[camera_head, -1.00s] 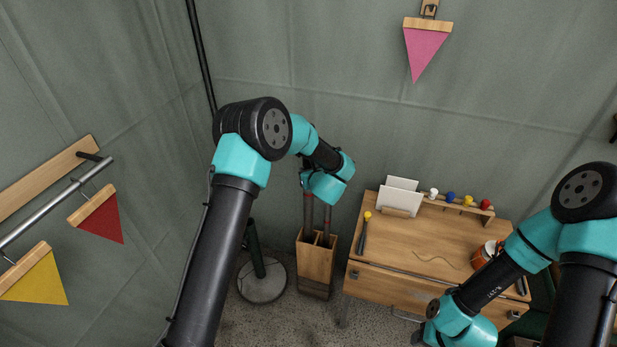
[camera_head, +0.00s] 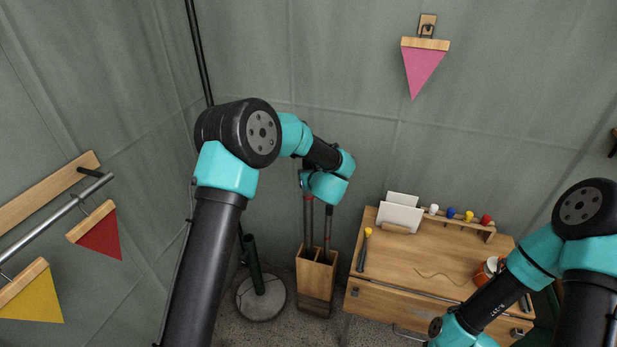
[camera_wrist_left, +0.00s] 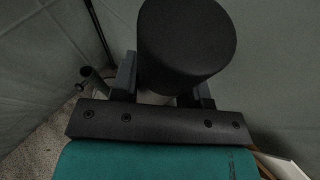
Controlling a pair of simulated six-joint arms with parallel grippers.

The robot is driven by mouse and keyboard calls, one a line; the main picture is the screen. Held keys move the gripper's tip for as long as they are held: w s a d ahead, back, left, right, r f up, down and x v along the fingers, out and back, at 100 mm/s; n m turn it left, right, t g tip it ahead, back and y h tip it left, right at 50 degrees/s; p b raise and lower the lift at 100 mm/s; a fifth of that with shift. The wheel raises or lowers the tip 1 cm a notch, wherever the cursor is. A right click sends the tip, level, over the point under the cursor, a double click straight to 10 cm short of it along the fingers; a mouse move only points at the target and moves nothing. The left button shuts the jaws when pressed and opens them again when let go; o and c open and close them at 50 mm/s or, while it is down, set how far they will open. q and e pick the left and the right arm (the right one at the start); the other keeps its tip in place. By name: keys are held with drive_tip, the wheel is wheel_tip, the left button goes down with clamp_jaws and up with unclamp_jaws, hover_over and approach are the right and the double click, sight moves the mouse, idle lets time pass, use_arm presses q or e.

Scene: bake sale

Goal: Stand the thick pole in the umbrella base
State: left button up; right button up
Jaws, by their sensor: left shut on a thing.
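The umbrella base is a round grey disc (camera_head: 262,306) on the floor, with a dark upright tube (camera_head: 253,265). The tube also seems to show at the left of the left wrist view (camera_wrist_left: 98,80). To its right, two slim upright poles come up from the wooden stand: a left one (camera_head: 308,215) and a darker right one (camera_head: 328,225) below my left wrist. In the left wrist view my left gripper (camera_wrist_left: 160,92) is shut on a thick dark pole, whose round end (camera_wrist_left: 187,40) stands up between the fingers. My wrist hides these fingers in the head view. My right gripper is out of view.
The wooden stand (camera_head: 316,285) is close to the right of the base. A wooden desk (camera_head: 410,262) with a yellow-tipped tool, cards and coloured knobs is further right. A dark tent pole (camera_head: 199,55) rises behind the base. Red and yellow pennants hang at left.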

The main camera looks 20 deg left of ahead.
use_arm(q)
drive_tip(key=shift+r, duration=0.1)
drive_tip(key=shift+r, duration=4.95)
drive_tip(key=shift+r, duration=0.9)
drive_tip(key=shift+a, duration=0.1)
